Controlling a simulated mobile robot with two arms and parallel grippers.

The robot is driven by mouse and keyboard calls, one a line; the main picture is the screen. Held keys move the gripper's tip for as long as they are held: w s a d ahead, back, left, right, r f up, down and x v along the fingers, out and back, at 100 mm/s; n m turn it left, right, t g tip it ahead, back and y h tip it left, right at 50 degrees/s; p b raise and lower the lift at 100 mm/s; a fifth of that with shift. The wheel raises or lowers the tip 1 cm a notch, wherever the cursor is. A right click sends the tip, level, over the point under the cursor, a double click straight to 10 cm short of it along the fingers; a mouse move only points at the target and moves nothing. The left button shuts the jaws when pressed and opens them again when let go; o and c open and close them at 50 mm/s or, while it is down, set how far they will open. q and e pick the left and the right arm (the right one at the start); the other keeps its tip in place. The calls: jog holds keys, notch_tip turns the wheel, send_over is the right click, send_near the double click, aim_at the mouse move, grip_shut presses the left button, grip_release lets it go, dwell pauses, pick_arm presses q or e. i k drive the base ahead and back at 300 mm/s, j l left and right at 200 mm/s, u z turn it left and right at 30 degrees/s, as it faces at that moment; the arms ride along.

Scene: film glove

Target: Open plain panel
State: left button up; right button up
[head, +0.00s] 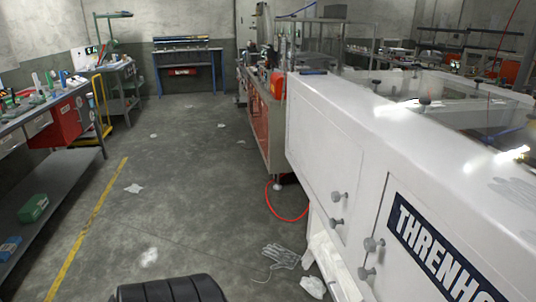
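A long white machine (440,140) fills the right side of the head view. The plain panel (322,160) is the unmarked white door at its near-left end. It sits flush in the machine's side and looks shut. Two grey round knobs, an upper one (338,196) and a lower one (336,223), are at its lower right. To its right is another panel with a dark blue label (440,255) reading "THRENHO", cut off by the frame. Neither of my grippers shows in this view.
A glove-like scrap (281,256) and a white crumpled piece (313,287) lie on the floor beside the machine. A red hose (287,216) loops near the red cabinet (263,120). A workbench (45,110) stands left. The grey aisle floor (190,190) between is mostly clear.

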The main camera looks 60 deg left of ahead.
aim_at(330, 161)
jog(key=u, duration=1.7)
